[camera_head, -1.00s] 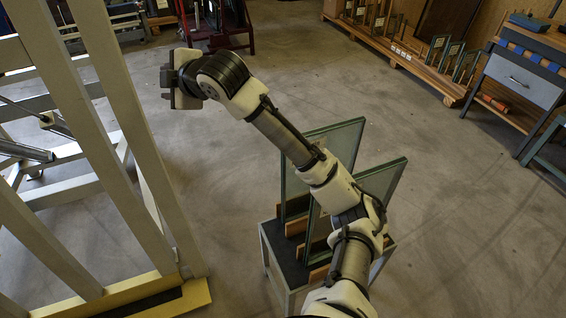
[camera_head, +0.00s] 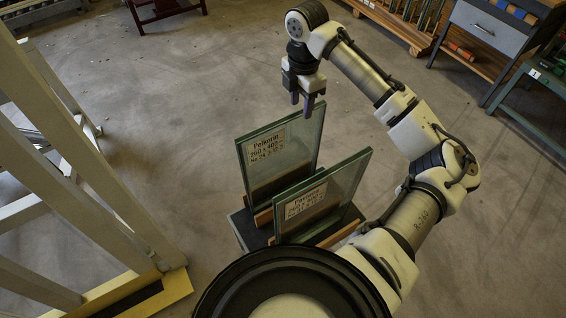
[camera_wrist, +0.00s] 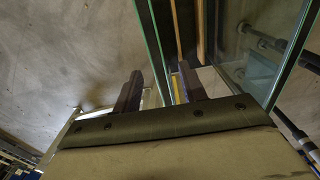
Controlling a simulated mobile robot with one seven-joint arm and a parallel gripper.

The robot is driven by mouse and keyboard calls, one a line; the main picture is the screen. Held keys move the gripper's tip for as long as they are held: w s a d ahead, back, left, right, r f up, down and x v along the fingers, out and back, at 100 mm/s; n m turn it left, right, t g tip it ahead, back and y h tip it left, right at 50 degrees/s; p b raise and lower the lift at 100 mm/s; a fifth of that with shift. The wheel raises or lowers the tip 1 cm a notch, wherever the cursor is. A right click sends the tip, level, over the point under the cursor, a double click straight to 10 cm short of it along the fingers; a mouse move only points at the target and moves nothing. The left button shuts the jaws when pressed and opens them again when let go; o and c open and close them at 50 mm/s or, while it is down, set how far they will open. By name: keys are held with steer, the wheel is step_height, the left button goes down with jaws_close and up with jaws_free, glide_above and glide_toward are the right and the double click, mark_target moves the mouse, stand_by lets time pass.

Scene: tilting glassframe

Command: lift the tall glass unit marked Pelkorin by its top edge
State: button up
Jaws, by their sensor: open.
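The tall glass unit marked Pelkorin (camera_head: 298,152) stands upright in a wooden-slatted rack (camera_head: 240,222), its label facing my head camera. My gripper (camera_head: 302,106) points down at its top edge, near the right end, with open, empty jaws. In the wrist view the gripper (camera_wrist: 160,82) has one dark finger on each side of the unit's green-edged panes (camera_wrist: 152,42). I cannot tell how far the fingertips reach below the top edge. No grip on the glass shows.
A second, shorter labelled glass unit (camera_head: 340,190) stands close in front; it also shows at right in the wrist view (camera_wrist: 288,65). A pale frame with a yellow base (camera_head: 172,290) stands left. A workbench (camera_head: 490,30) stands back right. Floor between is clear.

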mark_target(301, 112)
steer(key=shift+f+p, duration=0.9)
steer(key=shift+f, duration=2.25)
steer(key=shift+c, duration=0.3)
jaws_close()
steer(key=shift+w+r, duration=0.1)
steer(key=shift+r, duration=0.1)
